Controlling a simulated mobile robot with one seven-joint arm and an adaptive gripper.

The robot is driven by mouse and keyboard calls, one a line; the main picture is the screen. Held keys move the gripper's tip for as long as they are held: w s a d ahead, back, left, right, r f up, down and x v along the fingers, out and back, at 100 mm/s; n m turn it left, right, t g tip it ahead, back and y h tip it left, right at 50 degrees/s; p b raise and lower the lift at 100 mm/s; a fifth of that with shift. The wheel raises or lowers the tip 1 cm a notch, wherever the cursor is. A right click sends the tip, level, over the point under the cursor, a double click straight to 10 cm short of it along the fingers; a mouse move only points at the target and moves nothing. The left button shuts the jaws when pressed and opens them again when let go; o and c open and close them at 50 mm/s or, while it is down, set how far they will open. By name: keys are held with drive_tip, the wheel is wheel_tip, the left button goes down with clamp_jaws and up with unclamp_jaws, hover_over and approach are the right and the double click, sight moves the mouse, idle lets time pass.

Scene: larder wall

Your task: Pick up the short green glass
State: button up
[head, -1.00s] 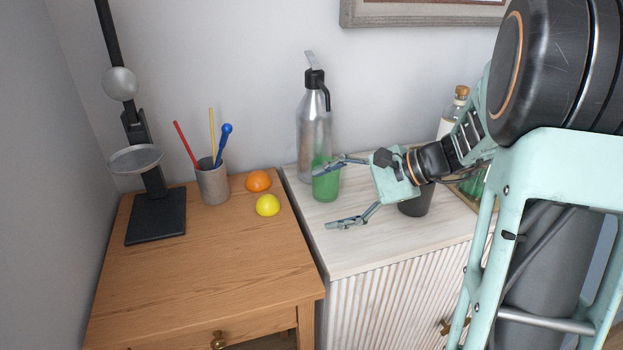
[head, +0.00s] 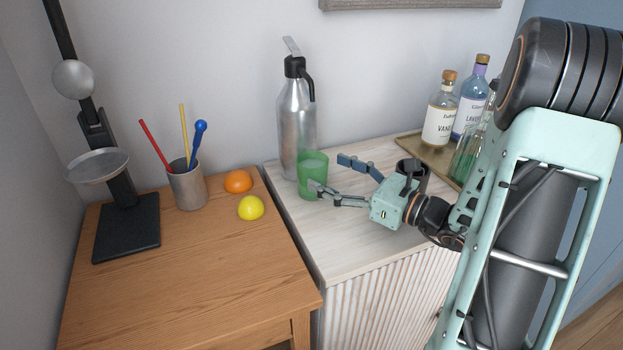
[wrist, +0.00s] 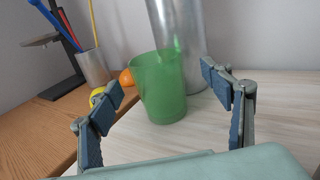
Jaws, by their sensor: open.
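The short green glass (head: 313,172) stands upright on the pale wooden cabinet top, just in front of the silver bottle. My gripper (head: 331,176) is open and empty, to the right of the glass in the head view, with one fingertip overlapping the glass's lower edge there. In the wrist view the glass (wrist: 160,88) stands ahead, between the directions of the two spread fingers (wrist: 163,88). I cannot tell whether a finger touches it.
The silver bottle (head: 294,120) stands close behind the glass. A dark cup (head: 413,170) is behind my gripper. A brass tray (head: 411,147) with bottles is at the right. An orange (head: 238,181), a lemon (head: 251,208) and a pen cup (head: 188,188) stand on the left wooden table.

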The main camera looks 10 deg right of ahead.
sight(301, 160)
drive_tip(key=x, duration=0.5)
drive_tip(key=shift+s+a, duration=0.1)
drive_tip(key=shift+s, duration=0.1)
drive_tip(key=c, duration=1.7)
drive_tip(key=shift+r, duration=0.1)
drive_tip(key=shift+c, duration=0.9)
drive_tip(key=shift+r, duration=0.1)
